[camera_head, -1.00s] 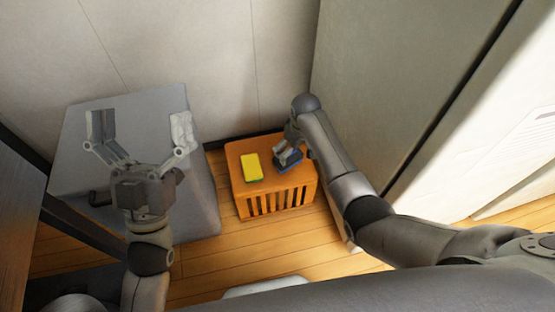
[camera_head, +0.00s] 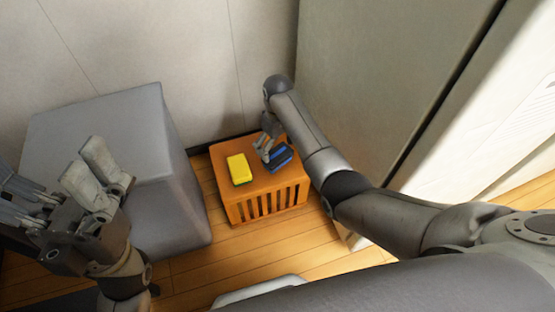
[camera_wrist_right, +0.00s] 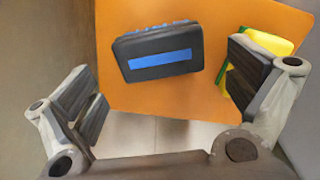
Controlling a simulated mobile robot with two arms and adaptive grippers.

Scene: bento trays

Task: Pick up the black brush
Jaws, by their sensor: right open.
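The black brush (camera_head: 281,159) is a dark block with a blue stripe. It lies on top of the orange slatted stool (camera_head: 264,183). In the right wrist view the brush (camera_wrist_right: 160,69) lies flat, ahead of and between my spread fingers, touching neither in the picture. My right gripper (camera_head: 265,150) is open and empty, close over the brush's left side in the head view; its two fingers also show in the wrist view (camera_wrist_right: 168,88). My left gripper (camera_head: 62,180) is open and empty at the lower left, far from the stool.
A yellow sponge (camera_head: 239,168) with a green underside lies left of the brush; in the wrist view the right-hand finger partly covers it (camera_wrist_right: 268,42). A grey box (camera_head: 170,190) stands left of the stool. A tall grey panel (camera_head: 380,70) rises close on the right.

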